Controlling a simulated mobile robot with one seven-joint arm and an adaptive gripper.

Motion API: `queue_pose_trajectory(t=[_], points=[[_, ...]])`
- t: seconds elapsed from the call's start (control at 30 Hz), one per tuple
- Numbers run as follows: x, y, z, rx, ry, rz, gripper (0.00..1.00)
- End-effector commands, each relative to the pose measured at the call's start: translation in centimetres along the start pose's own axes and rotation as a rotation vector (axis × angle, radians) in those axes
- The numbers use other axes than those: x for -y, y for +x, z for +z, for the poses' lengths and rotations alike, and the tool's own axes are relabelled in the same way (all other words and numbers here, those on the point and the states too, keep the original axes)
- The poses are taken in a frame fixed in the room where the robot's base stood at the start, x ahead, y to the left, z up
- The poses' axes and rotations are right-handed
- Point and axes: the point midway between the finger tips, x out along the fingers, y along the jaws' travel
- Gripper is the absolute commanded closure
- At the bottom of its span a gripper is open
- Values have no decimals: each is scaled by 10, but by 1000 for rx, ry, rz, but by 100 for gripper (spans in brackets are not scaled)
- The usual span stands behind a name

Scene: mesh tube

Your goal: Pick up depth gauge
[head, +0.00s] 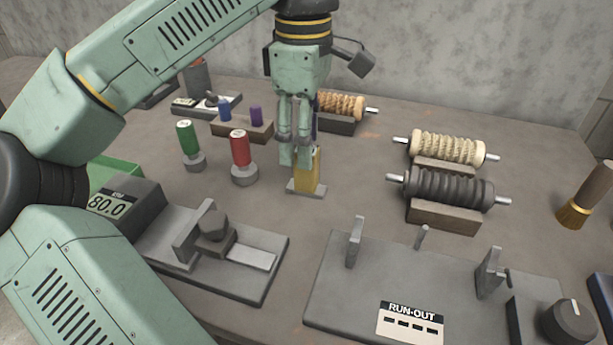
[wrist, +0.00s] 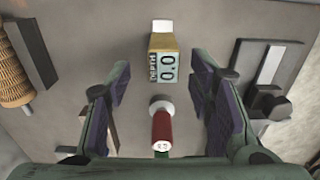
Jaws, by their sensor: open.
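The depth gauge (head: 308,174) is a yellow upright block on a flat grey base, standing on the table near the middle of the head view. In the wrist view the depth gauge (wrist: 161,43) shows its display reading DEPTH 0.0 and a pale end, at the upper middle. My gripper (head: 298,153) points down right at the gauge and overlaps its upper part in the head view. In the wrist view my gripper (wrist: 160,88) is open, its purple-padded fingers to either side, with nothing between the pads. Whether a finger touches the gauge I cannot tell.
A red-handled tool (head: 240,150) and a green-handled one (head: 187,140) stand close left. A wooden block (head: 243,132) with blue and purple handles is behind. Ribbed rollers (head: 448,188) lie right. A measuring stand (head: 215,255) and the run-out plate (head: 340,290) are in front.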

Motion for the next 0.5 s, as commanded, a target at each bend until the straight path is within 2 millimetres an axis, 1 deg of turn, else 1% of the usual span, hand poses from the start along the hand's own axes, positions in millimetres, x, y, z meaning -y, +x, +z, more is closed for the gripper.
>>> queue_pose_trajectory(t=[0.17, 0.4, 0.5], points=[[0, 13, 1, 1, 1, 0, 52], [3, 47, 5, 0, -2, -2, 52], [3, 56, 5, 0, -1, 0, 52]])
